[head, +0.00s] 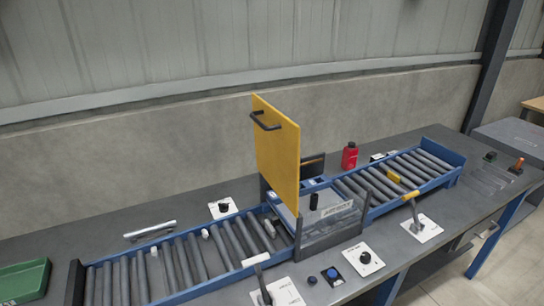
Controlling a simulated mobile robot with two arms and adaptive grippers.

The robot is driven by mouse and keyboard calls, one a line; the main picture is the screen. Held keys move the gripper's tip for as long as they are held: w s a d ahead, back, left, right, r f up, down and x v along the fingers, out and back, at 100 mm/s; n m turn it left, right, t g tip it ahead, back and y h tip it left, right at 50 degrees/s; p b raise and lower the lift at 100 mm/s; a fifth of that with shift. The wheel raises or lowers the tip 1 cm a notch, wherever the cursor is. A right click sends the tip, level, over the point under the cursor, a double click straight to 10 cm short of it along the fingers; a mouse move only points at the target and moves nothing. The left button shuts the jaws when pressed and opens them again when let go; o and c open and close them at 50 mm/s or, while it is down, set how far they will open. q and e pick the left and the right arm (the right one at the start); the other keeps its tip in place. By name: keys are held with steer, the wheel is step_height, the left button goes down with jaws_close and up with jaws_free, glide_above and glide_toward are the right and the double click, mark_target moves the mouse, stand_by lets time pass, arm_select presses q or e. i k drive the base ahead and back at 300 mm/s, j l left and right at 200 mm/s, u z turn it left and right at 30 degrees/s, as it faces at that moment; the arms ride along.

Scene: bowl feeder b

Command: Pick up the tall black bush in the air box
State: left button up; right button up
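The air box (328,232) stands in the middle of the conveyor line, a grey box with a lettered label on its front. A small upright black cylinder (314,201), which looks like the tall black bush, shows at the box; I cannot tell exactly what it rests on. A yellow panel (278,155) with a black handle stands raised at the box's left side and hides part of what is behind it. Neither of my grippers is in view.
Roller conveyors run left (185,262) and right (400,178) of the box, with small pale pieces on the left one. A red bottle (349,156) stands behind. Levers (415,214) and knobs (366,257) line the front. A green bin (24,281) is at far left.

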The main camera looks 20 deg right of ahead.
mark_target(314, 198)
steer(key=l, duration=1.4)
